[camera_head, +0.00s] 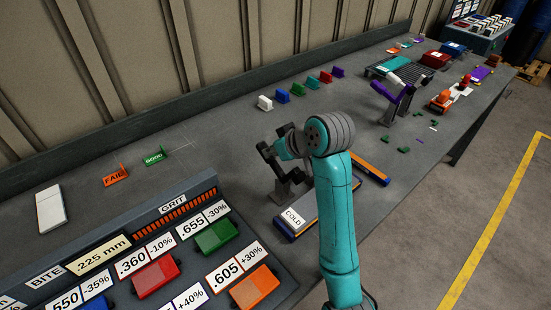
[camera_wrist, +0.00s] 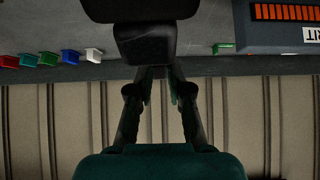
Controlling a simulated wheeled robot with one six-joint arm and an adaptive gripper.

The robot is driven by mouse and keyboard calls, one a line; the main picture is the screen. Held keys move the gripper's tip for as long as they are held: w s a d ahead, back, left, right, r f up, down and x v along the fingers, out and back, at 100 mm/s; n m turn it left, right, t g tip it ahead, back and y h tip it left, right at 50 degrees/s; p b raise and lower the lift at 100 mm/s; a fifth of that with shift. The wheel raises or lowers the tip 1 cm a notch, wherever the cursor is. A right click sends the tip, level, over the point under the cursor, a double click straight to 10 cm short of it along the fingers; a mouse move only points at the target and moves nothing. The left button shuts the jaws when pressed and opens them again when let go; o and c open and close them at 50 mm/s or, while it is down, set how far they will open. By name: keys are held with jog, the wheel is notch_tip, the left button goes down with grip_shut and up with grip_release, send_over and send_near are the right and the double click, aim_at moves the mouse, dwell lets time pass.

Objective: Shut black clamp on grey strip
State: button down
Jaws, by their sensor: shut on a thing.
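The black clamp (camera_head: 267,157) stands on the bench in the head view, on a grey post at the COLD station (camera_head: 293,217). Its dark arm looks raised and tilted. My gripper (camera_head: 279,149) is at its upper part and is shut on it. In the wrist view, my fingers (camera_wrist: 159,74) close on the dark block of the clamp (camera_wrist: 145,42), which fills the top middle. A long grey surface (camera_head: 325,203) lies at the clamp's foot; I cannot tell whether it is the grey strip or the station top. My arm hides part of it.
A purple clamp (camera_head: 396,97) stands farther back right. Several small coloured blocks line the wall side, with a white one (camera_head: 265,103) nearest. A GRIT panel (camera_head: 170,270) with coloured pads fills the front left. FAIR (camera_head: 115,175) and GOOD (camera_head: 154,157) signs stand left.

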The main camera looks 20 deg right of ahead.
jog(key=shift+s+d+r, duration=0.2)
jog(key=shift+s+d, duration=0.05)
jog(key=shift+s, duration=0.3)
jog(key=shift+s+d+r, duration=0.15)
jog(key=shift+s+d, duration=0.05)
jog(key=shift+s, duration=0.35)
jog(key=shift+s+d, duration=0.3)
jog(key=shift+s, duration=0.65)
jog(key=shift+s+d, duration=0.25)
jog(key=shift+s, duration=0.4)
jog(key=c, duration=1.9)
grip_release()
jog(key=o, duration=0.9)
jog(key=shift+o, duration=0.2)
jog(key=shift+s, duration=0.1)
